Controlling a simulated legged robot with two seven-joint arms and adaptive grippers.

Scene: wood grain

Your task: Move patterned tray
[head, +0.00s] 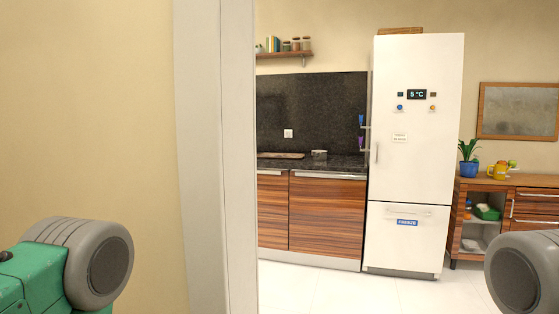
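I cannot make out a clearly patterned tray. A flat, thin board- or tray-like item (281,155) lies on the dark kitchen counter, too small to show any pattern. A flat wooden item (400,31) lies on top of the fridge, seen only edge-on. Parts of my two arms show at the lower left and lower right corners. Neither gripper is in view.
A wall edge with a white door frame (207,160) stands close on the left. Beyond it are wooden cabinets (325,218) and a tall white fridge (415,140). A wooden sideboard (538,198) with a plant (468,160) stands right. The white floor (345,292) looks clear.

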